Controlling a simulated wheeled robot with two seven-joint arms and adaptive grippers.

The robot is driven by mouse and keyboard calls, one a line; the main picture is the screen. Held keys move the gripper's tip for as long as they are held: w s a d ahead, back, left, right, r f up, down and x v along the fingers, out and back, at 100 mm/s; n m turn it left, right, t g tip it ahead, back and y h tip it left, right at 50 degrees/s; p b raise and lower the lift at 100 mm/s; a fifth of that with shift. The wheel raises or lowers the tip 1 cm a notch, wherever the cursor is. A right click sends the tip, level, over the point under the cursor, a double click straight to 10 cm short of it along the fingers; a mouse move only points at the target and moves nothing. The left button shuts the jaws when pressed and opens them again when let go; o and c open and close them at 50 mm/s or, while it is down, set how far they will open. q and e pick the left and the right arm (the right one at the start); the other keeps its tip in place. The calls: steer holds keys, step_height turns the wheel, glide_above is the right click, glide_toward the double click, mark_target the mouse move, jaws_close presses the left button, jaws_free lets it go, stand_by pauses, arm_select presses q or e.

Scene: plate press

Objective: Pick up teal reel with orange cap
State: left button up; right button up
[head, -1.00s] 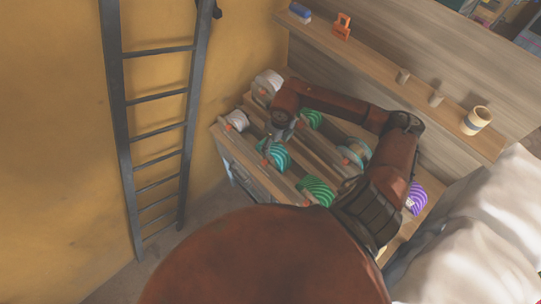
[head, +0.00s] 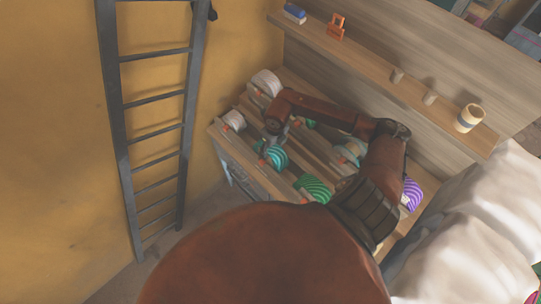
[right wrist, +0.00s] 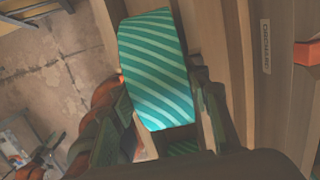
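The teal striped reel (head: 276,157) sits in the front row of the sloped wooden rack. In the right wrist view the teal reel (right wrist: 153,65) stands ahead of my palm, its lower end between the fingers. My right gripper (head: 272,147) is at the reel's upper left side in the head view and hides part of it. In the right wrist view my right gripper (right wrist: 165,112) is open, with one finger on each side of the reel. Whether either finger touches it is unclear. An orange cap on this reel is not clearly visible. My left gripper is out of view.
A green reel (head: 316,188) sits to the right, a white reel (head: 234,121) to the left, and a purple reel (head: 411,194) farther right. A shelf (head: 385,82) with small items runs behind the rack. A ladder (head: 157,104) stands at left.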

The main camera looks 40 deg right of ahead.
steer(key=c, duration=0.3)
steer(key=shift+c, duration=0.9)
jaws_close()
steer(key=shift+w+r, duration=0.1)
steer(key=shift+r, duration=0.1)
